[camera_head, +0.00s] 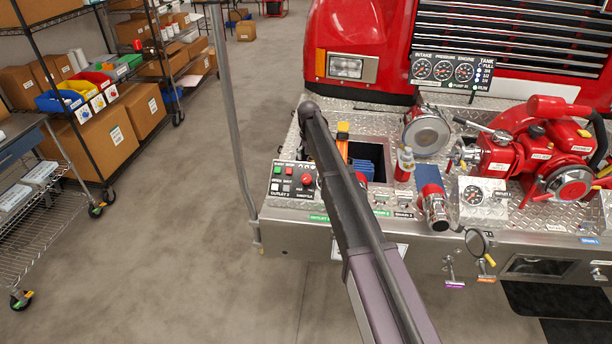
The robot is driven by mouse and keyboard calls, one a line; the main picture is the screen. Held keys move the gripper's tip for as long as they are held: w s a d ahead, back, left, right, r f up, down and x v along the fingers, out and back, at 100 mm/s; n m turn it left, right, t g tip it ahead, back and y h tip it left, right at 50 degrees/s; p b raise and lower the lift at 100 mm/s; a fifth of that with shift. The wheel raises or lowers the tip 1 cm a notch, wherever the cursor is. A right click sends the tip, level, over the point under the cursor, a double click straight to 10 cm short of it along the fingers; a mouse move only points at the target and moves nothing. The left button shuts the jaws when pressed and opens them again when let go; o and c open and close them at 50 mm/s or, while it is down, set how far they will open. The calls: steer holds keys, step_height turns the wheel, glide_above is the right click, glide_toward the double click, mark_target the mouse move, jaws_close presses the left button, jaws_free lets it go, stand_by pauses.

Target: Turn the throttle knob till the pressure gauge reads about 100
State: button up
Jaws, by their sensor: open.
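The throttle knob is a small red round knob (307,179) on the dark control panel (291,181) at the left front corner of the diamond-plate bumper deck. The word THROTTLE is printed below it. The pressure gauge (442,71) is the middle one of three round dials on the black gauge board at the back. Its needle is too small to read. My arm (365,235) crosses the deck just right of the knob and hides part of the panel's right edge. My gripper cannot be made out; nothing shows gripping the knob.
An open bin (368,160) with blue contents and a red-and-white bottle (404,164) lie right of my arm. A red pump (520,150) fills the right. A grey upright pole (233,130) stands left of the panel. The floor at left is clear, with shelving (95,120) beyond.

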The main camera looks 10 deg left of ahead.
mark_target(306, 177)
steer(key=shift+w+a+r, duration=0.15)
steer(key=shift+w+a, duration=0.35)
steer(key=shift+a, duration=0.05)
steer(key=shift+w+a+r, duration=0.15)
steer(key=shift+w+a, duration=0.35)
steer(key=shift+a, duration=0.05)
steer(key=shift+f, duration=0.2)
steer(key=f+b, duration=1.3)
steer(key=shift+d+f+b, duration=0.2)
steer(key=shift+d+b, duration=0.1)
steer(key=c, duration=1.1)
